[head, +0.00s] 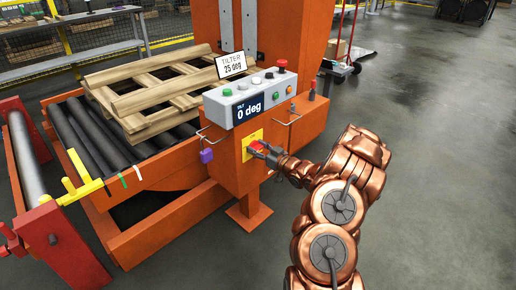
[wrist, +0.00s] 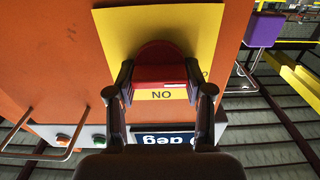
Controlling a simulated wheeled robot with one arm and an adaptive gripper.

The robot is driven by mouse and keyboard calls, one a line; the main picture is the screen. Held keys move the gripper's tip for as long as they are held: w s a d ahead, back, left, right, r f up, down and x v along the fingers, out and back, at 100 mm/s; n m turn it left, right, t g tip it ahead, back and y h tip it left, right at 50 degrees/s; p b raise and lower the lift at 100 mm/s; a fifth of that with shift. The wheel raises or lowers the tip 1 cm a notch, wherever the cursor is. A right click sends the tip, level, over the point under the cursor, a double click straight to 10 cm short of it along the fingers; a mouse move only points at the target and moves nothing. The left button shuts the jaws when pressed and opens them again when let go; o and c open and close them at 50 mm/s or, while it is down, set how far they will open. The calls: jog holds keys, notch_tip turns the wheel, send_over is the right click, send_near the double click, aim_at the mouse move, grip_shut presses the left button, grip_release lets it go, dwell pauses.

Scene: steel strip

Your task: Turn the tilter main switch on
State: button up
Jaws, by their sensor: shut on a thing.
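The tilter main switch (wrist: 158,62) is a red knob on a yellow plate (wrist: 215,30), on the front of the orange tilter housing. My gripper (wrist: 160,92) is shut on the red knob, one finger on each side. The wrist view is upside down; the label there reads as ON turned over, beside the knob. A pale line lies across the knob's edge. Part of another letter shows by the right finger. In the head view my gripper (head: 262,150) covers much of the knob, and the yellow plate (head: 250,139) shows around it. The knob's exact angle is hard to tell.
Above the switch is a grey control box (head: 250,95) with buttons, a red mushroom button and a display reading TILT 0 deg. A sign (head: 231,66) reads TILTER 25 deg. Wire handles flank the plate. A pallet (head: 150,98) lies on rollers.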

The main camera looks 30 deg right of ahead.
jog(key=shift+d, duration=0.15)
jog(key=c, duration=0.4)
jog(key=shift+c, duration=0.2)
jog(key=shift+r+m+p, duration=0.15)
jog(key=shift+m+p, duration=0.25)
jog(key=shift+p, duration=0.4)
jog(key=m+p, duration=0.1)
jog(key=p, duration=0.2)
jog(key=shift+r+m, duration=0.15)
jog(key=shift+m, duration=0.25)
jog(key=m+p, duration=0.4)
jog(key=p, duration=0.1)
jog(key=shift+m+p, duration=0.3)
jog(key=m+p, duration=0.2)
jog(key=m, duration=0.1)
jog(key=m+p, duration=0.1)
jog(key=m, duration=0.1)
jog(key=shift+d+f, duration=0.15)
jog(key=shift+f, duration=0.15)
jog(key=m, duration=0.1)
jog(key=m+p, duration=0.1)
jog(key=m, duration=0.3)
jog(key=shift+f+p, duration=0.25)
jog(key=shift+p, duration=0.05)
jog(key=shift+m, duration=0.5)
